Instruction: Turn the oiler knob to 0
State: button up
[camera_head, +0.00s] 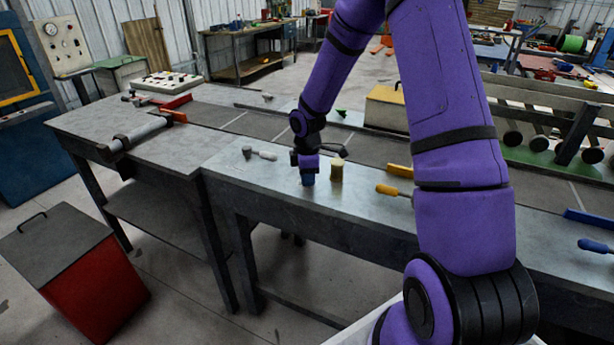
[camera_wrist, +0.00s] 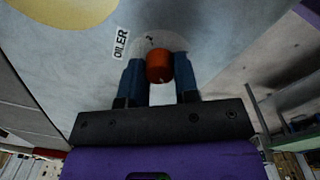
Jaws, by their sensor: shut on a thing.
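The oiler knob (camera_wrist: 160,66) is a small orange-red round knob, seen in the wrist view on a pale round plate with faint dark marks too small to read. A white label reading OILER (camera_wrist: 121,43) is beside it on the left. My gripper (camera_wrist: 159,76) has its two blue fingers on either side of the knob, shut on it. A small pale mark shows at the knob's lower edge; I cannot tell which number it points to. In the head view my gripper (camera_head: 308,179) points down at the grey bench, and it hides the knob.
A tan cylinder (camera_head: 336,169) stands close to the right of my gripper on the bench (camera_head: 260,190). A mallet-like tool (camera_head: 262,154) lies to the left and a yellow-handled tool (camera_head: 392,190) to the right. A yellow box (camera_head: 388,108) stands behind.

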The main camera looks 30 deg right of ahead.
dwell(0.3)
jog(key=o, duration=0.9)
jog(key=shift+r, duration=0.1)
notch_tip(320, 180, up, 11)
jog(key=shift+s+f, duration=0.15)
jog(key=shift+f, duration=0.05)
